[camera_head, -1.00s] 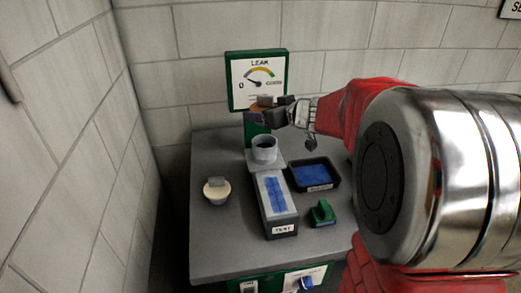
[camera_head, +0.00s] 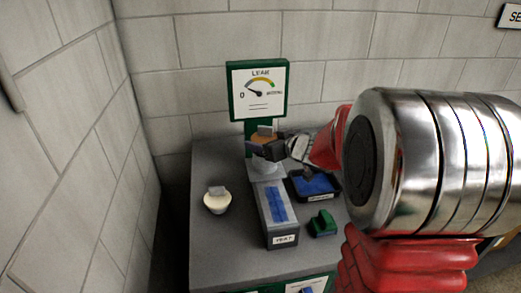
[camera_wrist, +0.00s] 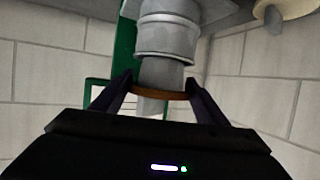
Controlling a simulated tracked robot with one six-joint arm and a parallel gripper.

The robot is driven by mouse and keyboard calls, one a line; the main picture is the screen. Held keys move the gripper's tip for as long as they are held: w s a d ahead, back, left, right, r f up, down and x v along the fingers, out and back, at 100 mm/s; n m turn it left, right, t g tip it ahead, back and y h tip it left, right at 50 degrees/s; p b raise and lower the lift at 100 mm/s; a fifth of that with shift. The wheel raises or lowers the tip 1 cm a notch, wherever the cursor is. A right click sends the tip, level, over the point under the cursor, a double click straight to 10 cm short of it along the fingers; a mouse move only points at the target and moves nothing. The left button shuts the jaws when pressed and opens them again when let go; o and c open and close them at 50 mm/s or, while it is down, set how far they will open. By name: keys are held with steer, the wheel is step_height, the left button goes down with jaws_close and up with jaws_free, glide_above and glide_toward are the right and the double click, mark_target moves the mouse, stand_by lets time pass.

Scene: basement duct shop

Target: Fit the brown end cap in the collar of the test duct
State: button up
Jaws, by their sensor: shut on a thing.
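The brown end cap (camera_head: 264,136) is in my gripper (camera_head: 266,150), above the grey collar (camera_head: 265,168) of the test duct (camera_head: 279,215). The wrist view shows its brown disc (camera_wrist: 173,95) between my fingers, with a grey tab on one side and a grey plug on the other. The plug lines up roughly with the collar (camera_wrist: 165,38) and meets its rim in the picture. I cannot tell whether the plug touches or enters the collar. My gripper partly hides the collar in the head view.
A cream cap (camera_head: 217,201) stands on the grey bench (camera_head: 225,250) left of the duct. A black tray (camera_head: 335,195) with a blue inside and a green block (camera_head: 322,223) lie to the right. The leak gauge (camera_head: 258,90) stands close behind the collar.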

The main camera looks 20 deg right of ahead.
steer(key=shift+f, duration=1.45)
steer(key=shift+f, duration=0.25)
steer(key=o, duration=1.1)
steer(key=shift+s+r, duration=0.1)
steer(key=shift+r, duration=0.25)
steer(key=v, duration=1.1)
steer(key=shift+s+r, duration=0.15)
steer(key=shift+s, duration=0.2)
steer(key=shift+d, duration=0.1)
